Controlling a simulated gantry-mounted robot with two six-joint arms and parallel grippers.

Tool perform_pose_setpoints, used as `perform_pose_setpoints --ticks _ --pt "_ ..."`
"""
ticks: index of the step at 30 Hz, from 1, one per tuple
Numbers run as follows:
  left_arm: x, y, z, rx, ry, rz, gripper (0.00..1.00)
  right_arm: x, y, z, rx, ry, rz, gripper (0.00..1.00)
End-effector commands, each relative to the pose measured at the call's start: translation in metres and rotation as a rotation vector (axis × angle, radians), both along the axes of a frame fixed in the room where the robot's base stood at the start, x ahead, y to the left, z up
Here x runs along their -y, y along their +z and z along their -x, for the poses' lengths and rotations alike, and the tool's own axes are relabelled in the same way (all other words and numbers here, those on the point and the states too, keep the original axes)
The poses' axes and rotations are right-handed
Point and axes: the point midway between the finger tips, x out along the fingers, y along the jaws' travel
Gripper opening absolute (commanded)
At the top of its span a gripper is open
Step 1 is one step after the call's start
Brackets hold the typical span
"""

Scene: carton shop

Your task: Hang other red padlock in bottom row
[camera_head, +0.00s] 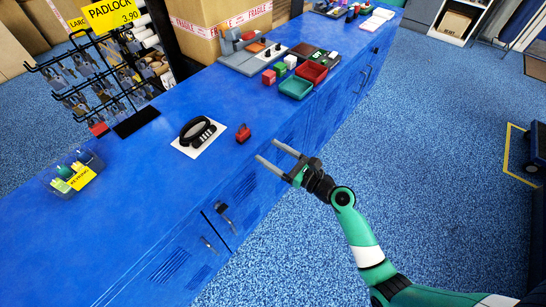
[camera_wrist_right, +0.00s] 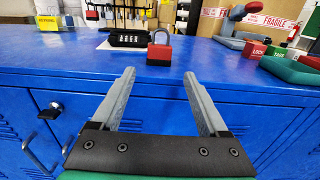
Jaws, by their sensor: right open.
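A red padlock (camera_head: 243,133) stands on the blue bench near its front edge. In the right wrist view the padlock (camera_wrist_right: 159,53) is upright, shackle up, straight ahead between my fingers. My right gripper (camera_head: 266,150) is open and empty, just off the bench's front edge, with its fingertips pointing at the padlock and apart from it. A black wire rack (camera_head: 80,85) with several rows of grey padlocks stands at the left, under a yellow PADLOCK sign (camera_head: 110,14). Another red padlock (camera_head: 98,128) is low on the rack. My left gripper is not in view.
A black combination lock on a white card (camera_head: 198,137) lies just left of the red padlock. A clear bin with a yellow label (camera_head: 76,172) is at the left. Red and green trays (camera_head: 297,88) are to the right.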

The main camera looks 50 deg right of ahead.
Motion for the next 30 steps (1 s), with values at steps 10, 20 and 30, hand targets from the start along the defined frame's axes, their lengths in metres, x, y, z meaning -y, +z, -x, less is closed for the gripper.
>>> perform_pose_setpoints --ticks 10,20,30 --pt "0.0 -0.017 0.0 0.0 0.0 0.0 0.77 -0.002 -0.002 -0.042 0.001 0.003 0.003 0.78" --pt "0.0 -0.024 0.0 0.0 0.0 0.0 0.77 -0.003 0.0 -0.084 0.002 0.001 0.003 0.78" --pt "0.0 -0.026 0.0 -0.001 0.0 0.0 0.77 -0.004 0.0 -0.097 0.0 0.001 0.002 0.78"
